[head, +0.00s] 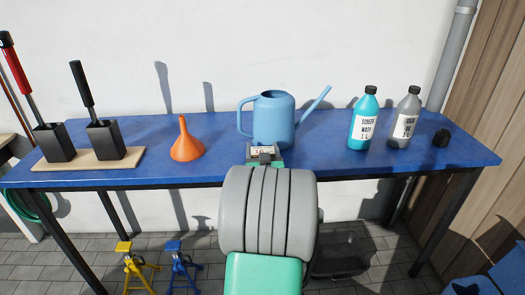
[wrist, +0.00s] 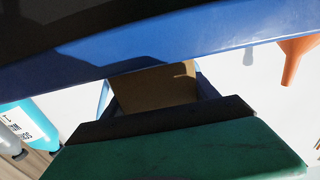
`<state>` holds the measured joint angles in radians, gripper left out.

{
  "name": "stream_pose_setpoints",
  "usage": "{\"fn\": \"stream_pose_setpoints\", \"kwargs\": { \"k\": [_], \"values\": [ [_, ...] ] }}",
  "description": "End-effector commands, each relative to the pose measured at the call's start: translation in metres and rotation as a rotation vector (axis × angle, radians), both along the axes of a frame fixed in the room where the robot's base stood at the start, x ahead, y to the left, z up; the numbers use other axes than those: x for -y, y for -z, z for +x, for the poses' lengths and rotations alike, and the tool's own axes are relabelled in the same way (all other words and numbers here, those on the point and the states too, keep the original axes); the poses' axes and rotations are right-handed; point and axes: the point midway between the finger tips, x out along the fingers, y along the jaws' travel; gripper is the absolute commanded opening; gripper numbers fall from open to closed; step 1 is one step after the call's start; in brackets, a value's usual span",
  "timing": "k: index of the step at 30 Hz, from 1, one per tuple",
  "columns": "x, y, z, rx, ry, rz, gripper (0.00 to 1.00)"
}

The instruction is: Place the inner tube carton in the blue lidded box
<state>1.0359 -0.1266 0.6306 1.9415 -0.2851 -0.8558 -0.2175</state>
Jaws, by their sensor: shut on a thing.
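My gripper (head: 264,157) is shut on the inner tube carton and holds it over the front part of the blue workbench, before the watering can. Only a small pale, labelled piece of the carton (head: 262,149) shows in the head view, as my arm hides the rest. In the wrist view, a plain brown face of the carton (wrist: 158,88) sits between dark parts of my gripper (wrist: 155,110). A blue thing (head: 470,287) at the lower right edge of the head view is cut off. I cannot tell whether it is the blue lidded box.
Two black holders stand on a board (head: 60,164) at left. Yellow and blue stands are below.

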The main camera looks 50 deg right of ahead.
Motion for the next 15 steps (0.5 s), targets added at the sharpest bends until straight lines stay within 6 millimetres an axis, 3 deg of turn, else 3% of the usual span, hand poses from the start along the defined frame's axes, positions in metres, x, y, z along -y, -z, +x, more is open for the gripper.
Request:
{"fn": "stream_pose_setpoints", "kwargs": {
  "k": [1, 2, 9, 15],
  "values": [
    [0.0001, 0.0025, 0.0001, 0.001, 0.0, -0.001, 0.21],
    [-0.0001, 0.0014, -0.0001, 0.0, 0.0, 0.0, 0.7],
    [-0.0001, 0.0011, -0.0001, 0.0, 0.0, 0.0, 0.9],
    [-0.0001, 0.001, -0.0001, 0.0, 0.0, 0.0, 0.9]
  ]
}}
